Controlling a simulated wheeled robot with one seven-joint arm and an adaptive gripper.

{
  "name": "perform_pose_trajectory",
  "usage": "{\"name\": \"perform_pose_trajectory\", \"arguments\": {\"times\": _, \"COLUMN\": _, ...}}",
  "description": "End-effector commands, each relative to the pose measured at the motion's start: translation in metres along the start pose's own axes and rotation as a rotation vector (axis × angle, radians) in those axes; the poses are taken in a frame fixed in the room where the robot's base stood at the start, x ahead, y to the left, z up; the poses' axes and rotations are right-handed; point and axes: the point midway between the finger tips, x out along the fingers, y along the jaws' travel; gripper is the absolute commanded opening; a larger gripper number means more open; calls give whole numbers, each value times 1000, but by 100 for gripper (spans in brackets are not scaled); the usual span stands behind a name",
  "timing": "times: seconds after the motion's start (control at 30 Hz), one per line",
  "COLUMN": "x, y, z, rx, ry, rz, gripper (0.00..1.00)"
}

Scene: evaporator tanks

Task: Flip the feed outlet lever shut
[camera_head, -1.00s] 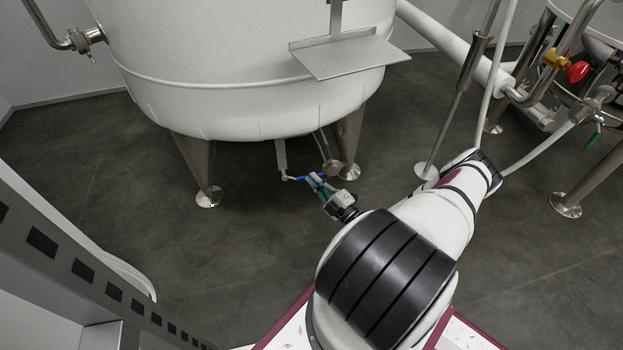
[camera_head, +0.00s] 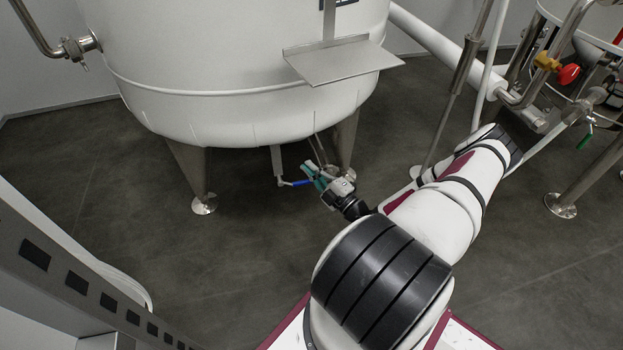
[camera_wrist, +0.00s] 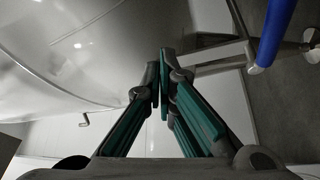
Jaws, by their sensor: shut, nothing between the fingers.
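The feed outlet lever has a blue handle (camera_head: 297,183) and sits low under the big white tank (camera_head: 240,70), on the outlet pipe. In the wrist view the blue handle (camera_wrist: 271,32) shows at the upper right, to the right of my fingers and apart from them. My gripper (camera_head: 308,168) has teal finger pads and is just right of the handle in the head view, under the tank's lower edge. In the wrist view the fingertips of my gripper (camera_wrist: 163,55) meet with nothing between them. The lever's valve body is too small to make out clearly.
The tank's metal legs (camera_head: 193,172) stand close on both sides of the outlet. A flat metal shelf (camera_head: 343,60) juts from the tank above. A red-handled valve (camera_head: 568,74) and pipes are at the right. The floor in front is clear.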

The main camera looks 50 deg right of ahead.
Motion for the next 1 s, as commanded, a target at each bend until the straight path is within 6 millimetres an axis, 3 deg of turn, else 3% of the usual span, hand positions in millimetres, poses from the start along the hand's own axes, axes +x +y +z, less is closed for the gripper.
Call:
{"name": "perform_pose_trajectory", "arguments": {"times": 0.23, "x": 4, "y": 19, "z": -8, "rx": 0, "ry": 1, "rz": 1, "gripper": 0}}
{"name": "perform_pose_trajectory", "arguments": {"times": 1.0, "x": 4, "y": 20, "z": -8, "rx": 0, "ry": 1, "rz": 2, "gripper": 0}}
